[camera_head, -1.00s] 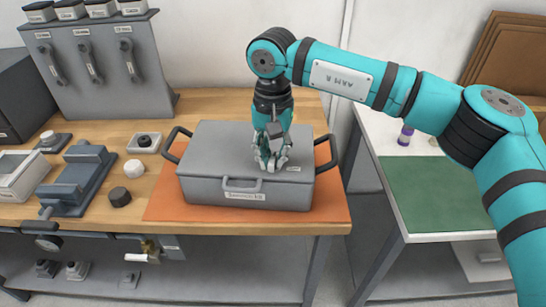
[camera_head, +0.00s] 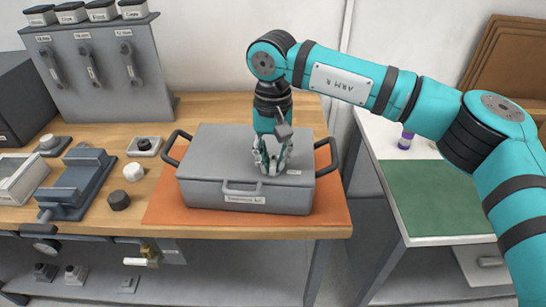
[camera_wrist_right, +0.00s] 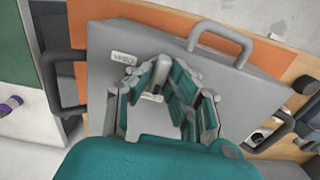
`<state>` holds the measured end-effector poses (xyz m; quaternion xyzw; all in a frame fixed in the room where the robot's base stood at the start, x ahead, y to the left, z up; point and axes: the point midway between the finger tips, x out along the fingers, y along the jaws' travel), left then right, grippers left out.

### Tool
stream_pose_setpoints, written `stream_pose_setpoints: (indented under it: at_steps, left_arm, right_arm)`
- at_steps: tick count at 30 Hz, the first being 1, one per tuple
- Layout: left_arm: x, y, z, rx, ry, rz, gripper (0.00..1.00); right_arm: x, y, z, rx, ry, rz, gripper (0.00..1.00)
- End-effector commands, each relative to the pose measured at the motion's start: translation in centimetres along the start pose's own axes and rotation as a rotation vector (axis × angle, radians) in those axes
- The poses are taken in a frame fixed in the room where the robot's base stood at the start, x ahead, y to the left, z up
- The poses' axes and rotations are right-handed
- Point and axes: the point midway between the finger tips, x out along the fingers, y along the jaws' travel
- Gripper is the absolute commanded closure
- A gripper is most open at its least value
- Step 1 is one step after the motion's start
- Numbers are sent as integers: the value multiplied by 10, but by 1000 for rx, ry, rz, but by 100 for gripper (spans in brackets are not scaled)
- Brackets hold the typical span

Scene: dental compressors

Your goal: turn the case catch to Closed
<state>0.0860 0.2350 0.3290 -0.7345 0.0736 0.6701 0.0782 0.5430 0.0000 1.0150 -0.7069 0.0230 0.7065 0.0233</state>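The grey case (camera_head: 225,165) sits closed on an orange mat, with a front carry handle and black side handles; it also fills much of the right wrist view (camera_wrist_right: 110,35). My right gripper (camera_head: 272,170) points down at the lid's right front part, its fingertips at the lid. In the right wrist view the fingers (camera_wrist_right: 163,80) stand a little apart, with a small label (camera_wrist_right: 123,57) just beyond them. My left gripper is not in view.
The orange mat (camera_head: 165,207) lies on a wooden bench. Left of it stand a dark knob (camera_head: 118,198), a white knob (camera_head: 133,172) and a blue-grey fixture (camera_head: 75,185). A lever panel (camera_head: 105,85) stands behind. At right is a separate table with a green mat (camera_head: 425,195).

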Motion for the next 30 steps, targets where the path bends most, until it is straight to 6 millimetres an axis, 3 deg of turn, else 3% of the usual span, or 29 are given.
stream_pose_setpoints:
  at_steps: [4, 14, 30]
  left_arm:
    - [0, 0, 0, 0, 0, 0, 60]
    - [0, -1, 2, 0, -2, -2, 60]
    - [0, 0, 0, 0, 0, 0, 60]
  right_arm:
    - [0, 0, 0, 0, 0, 0, 63]
    - [-5, 0, 0, 2, 1, 0, 63]
    - [-104, -1, 0, 2, 2, -1, 63]
